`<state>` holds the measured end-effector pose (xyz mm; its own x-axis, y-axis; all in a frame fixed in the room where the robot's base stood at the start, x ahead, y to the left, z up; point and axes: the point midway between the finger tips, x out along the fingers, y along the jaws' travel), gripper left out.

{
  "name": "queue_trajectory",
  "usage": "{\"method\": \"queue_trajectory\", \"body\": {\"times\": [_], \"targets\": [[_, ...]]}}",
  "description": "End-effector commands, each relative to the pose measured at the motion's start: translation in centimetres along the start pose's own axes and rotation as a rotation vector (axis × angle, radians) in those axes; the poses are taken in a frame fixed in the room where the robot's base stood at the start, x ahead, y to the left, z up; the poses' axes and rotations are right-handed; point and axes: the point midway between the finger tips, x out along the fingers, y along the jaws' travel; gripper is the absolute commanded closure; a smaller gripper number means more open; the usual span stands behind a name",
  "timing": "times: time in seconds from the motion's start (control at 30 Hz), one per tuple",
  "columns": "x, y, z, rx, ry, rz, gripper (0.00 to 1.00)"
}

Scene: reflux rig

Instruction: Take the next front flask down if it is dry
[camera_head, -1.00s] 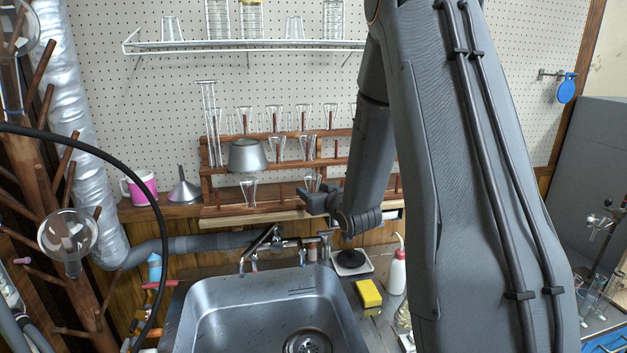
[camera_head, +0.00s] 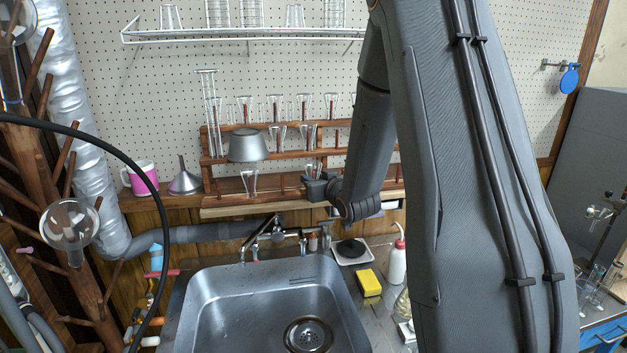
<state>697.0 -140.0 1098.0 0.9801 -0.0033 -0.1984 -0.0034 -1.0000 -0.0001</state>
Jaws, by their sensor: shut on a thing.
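A wooden drying rack (camera_head: 230,213) stands behind the sink, with small clear flasks upside down on its pegs in tiers. In the front row a clear flask (camera_head: 249,181) hangs neck down at left. My gripper (camera_head: 314,186) is at the front row, to the right of that flask. It is shut on a small clear flask (camera_head: 311,168), whose glass shows just above the jaws, close to the front pegs. The jaws and my arm hide part of it. Whether it is dry, or clear of its peg, I cannot tell.
A grey metal beaker (camera_head: 248,146) sits inverted above the left front flask. More flasks stand on the upper tiers, including one at the middle (camera_head: 278,136). The sink (camera_head: 260,310), faucet (camera_head: 272,230), yellow sponge (camera_head: 370,283) and white wash bottle (camera_head: 397,264) lie below. My arm hides the rack's right part.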

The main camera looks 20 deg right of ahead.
Motion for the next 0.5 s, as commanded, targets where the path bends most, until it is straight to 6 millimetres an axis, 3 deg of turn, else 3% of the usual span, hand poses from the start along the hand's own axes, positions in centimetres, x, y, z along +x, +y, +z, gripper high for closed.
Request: {"method": "queue_trajectory", "body": {"times": [0.5], "targets": [[-1.1, 0.0, -5.5, -0.002, 0.004, 0.0, 0.94]]}}
